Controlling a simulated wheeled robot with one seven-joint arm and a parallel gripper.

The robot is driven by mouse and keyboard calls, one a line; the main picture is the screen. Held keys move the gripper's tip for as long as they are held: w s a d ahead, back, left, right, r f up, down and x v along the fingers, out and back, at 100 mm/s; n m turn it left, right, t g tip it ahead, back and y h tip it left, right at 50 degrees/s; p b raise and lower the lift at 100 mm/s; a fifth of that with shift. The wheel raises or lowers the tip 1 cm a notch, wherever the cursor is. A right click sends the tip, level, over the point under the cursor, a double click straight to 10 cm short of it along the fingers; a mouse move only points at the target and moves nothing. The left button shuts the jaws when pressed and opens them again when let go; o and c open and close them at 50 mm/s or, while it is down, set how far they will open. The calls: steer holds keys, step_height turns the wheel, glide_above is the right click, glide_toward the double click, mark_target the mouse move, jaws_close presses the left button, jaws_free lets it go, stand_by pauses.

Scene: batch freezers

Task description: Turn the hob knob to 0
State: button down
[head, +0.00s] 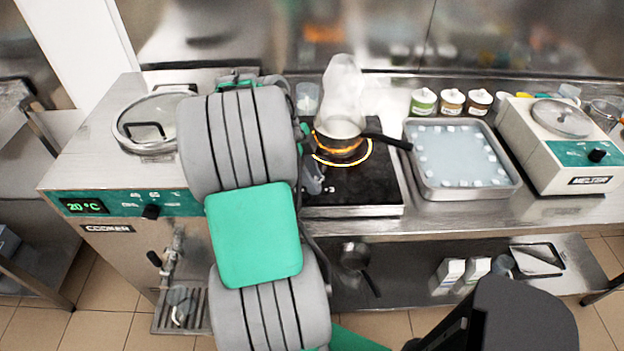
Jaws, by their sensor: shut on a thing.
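The black hob (378,184) stands on the counter right of my arm, with its ring (362,160) glowing orange. A small pale mark like a 3 shows near its front left. A small pan (338,128) with a black handle sits on the ring, with a pale steam-like plume above it. My gripper (313,182) is mostly hidden behind my arm; a grey part of it shows down at the hob's front left. It is shut on what appears to be the hob knob. The knob itself is hidden, so I cannot read its setting.
The cooker (100,180) stands left, its display reading 20 °C. Right of the hob are a metal tray (510,188) with water and pale cubes, several small tubs, and the Melter (540,165). A shelf below holds another pan (355,258) and cartons.

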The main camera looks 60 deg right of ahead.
steer(key=n+h+b, duration=0.1)
steer(key=n, duration=0.1)
steer(key=n+h+b, duration=0.1)
steer(key=n+b, duration=0.1)
steer(key=n, duration=0.1)
steer(key=shift+s+a+f+n+t, duration=0.2)
steer(key=shift+n+t, duration=0.1)
steer(key=shift+t, duration=0.1)
steer(key=n+t+b, duration=0.1)
steer(key=n, duration=0.1)
steer(key=n+h+b, duration=0.1)
steer(key=n+b, duration=0.1)
steer(key=n, duration=0.1)
steer(key=shift+s+n+t+b, duration=0.1)
steer(key=shift+n+t+b, duration=0.2)
steer(key=shift+t, duration=0.1)
steer(key=n+t+b, duration=0.1)
steer(key=n, duration=0.1)
steer(key=n+t+b, duration=0.1)
steer(key=n+b, duration=0.1)
steer(key=n, duration=0.1)
steer(key=shift+s+h+b, duration=0.15)
steer(key=shift+h+b, duration=0.15)
steer(key=shift+r+n+t+b, duration=0.2)
steer(key=shift+n+t+b, duration=0.55)
steer(key=shift+n, duration=1.55)
steer(key=shift+y, duration=0.4)
steer(key=c, duration=1)
jaws_free()
steer(key=shift+o, duration=0.2)
